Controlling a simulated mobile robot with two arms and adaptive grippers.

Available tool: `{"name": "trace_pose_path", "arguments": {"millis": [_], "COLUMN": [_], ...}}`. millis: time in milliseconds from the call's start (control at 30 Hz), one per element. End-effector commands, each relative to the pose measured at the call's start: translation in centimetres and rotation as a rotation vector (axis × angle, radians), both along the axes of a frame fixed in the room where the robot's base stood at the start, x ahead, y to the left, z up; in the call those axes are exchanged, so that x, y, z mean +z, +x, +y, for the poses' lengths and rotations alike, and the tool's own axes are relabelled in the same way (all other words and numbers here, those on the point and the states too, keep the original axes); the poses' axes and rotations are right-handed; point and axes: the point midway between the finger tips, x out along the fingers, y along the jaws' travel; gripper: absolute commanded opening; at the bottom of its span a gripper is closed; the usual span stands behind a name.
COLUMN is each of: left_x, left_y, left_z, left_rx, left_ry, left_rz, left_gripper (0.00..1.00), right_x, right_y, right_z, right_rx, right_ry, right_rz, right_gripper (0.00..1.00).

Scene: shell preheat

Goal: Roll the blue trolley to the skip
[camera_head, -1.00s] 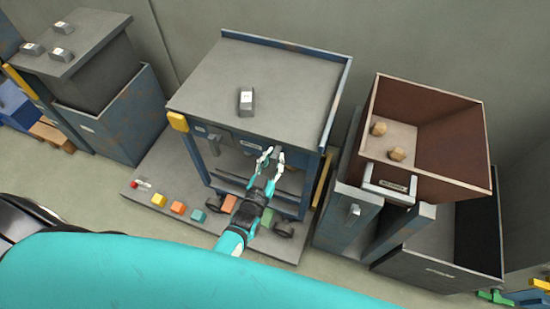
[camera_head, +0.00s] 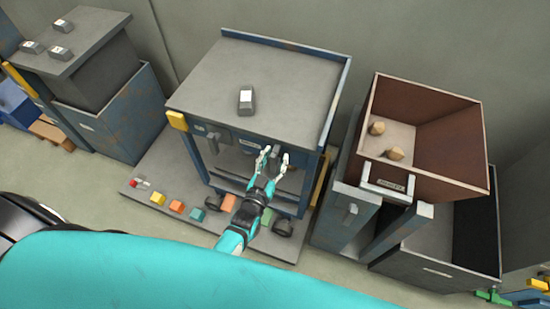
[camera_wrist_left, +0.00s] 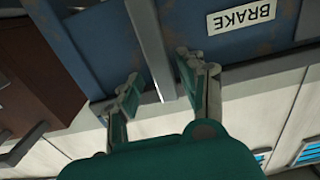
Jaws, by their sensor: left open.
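The blue trolley (camera_head: 258,75) has a grey top, a blue frame and small dark wheels. It stands on a low grey platform (camera_head: 165,165). My left gripper (camera_head: 273,157) is open at the trolley's front, under the edge of the top. In the left wrist view, a grey lever (camera_wrist_left: 150,45) hangs down between the spread fingers (camera_wrist_left: 163,92), near an upside-down BRAKE label (camera_wrist_left: 241,17) on the blue panel. Contact with the lever cannot be told. A brown open bin (camera_head: 440,140), perhaps the skip, is to the right. My right gripper is not in view.
Several coloured blocks (camera_head: 177,207) and a red knob line the platform's front. A small grey block (camera_head: 246,99) lies on the trolley top. Two brown lumps (camera_head: 395,153) lie in the brown bin. Another blue-grey unit (camera_head: 115,110) stands left, and a grey bin (camera_head: 435,260) stands right.

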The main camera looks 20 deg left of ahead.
Motion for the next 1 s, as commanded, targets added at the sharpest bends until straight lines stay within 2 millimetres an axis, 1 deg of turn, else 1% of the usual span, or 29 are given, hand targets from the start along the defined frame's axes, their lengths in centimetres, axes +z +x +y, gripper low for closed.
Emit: {"name": "trace_pose_path", "arguments": {"millis": [67, 167, 400, 500, 600, 700, 800, 1000], "left_x": [0.0, -0.1, -0.1, -0.1, -0.1, -0.1, -0.1, 0.0], "left_y": [-0.5, -1.8, -7.0, -8.9, -10.4, -11.4, -11.9, -12.0], "left_z": [0.1, 0.1, 0.2, 0.2, 0.3, 0.3, 0.3, 0.3], "left_rx": [0.0, 0.0, -0.001, -0.002, -0.002, -0.002, -0.002, -0.002], "left_ry": [0.0, 0.0, 0.0, 0.0, 0.0, 0.001, 0.001, 0.001], "left_rz": [0.001, 0.003, 0.004, 0.004, 0.003, 0.002, 0.002, 0.001], "left_gripper": [0.4, 0.4, 0.4, 0.4, 0.4, 0.4, 0.4, 0.4], "right_x": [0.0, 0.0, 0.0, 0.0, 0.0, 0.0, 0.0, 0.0], "right_y": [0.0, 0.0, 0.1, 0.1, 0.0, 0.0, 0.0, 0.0], "right_z": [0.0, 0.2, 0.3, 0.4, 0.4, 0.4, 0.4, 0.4], "right_rx": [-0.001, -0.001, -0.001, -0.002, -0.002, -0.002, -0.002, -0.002], "right_ry": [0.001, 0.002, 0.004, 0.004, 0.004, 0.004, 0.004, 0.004], "right_rz": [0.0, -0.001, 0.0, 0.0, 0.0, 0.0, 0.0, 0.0], "right_gripper": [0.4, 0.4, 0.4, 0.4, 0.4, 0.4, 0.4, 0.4]}}
